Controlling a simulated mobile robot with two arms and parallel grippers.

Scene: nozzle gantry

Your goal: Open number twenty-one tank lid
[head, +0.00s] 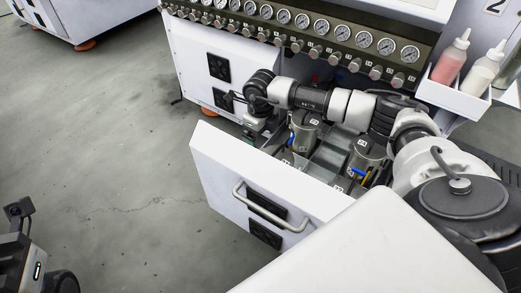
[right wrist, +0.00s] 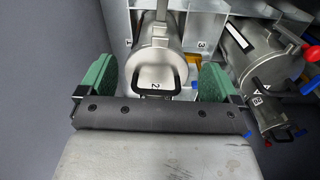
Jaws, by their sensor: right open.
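An open white drawer (head: 232,180) holds metal tanks. One tank (head: 305,133) stands near its far left part, and another tank (head: 366,157) is to its right. My right arm reaches over the drawer, and its gripper (head: 268,138) is low at the drawer's left side, partly hidden. In the right wrist view my right gripper (right wrist: 157,84) is open, its green fingertips on either side of a metal tank (right wrist: 158,52) with a black lid handle (right wrist: 155,76) and a label that seems to start with 2. I cannot tell contact. Part of my left gripper (head: 36,265) shows; its fingers are hidden.
In the right wrist view a neighbouring tank (right wrist: 262,62) stands at the right, with red and blue valve levers close by. A row of gauges (head: 302,21) runs above the drawer. A white bottle holder (head: 452,98) is at the right. The floor at left is clear.

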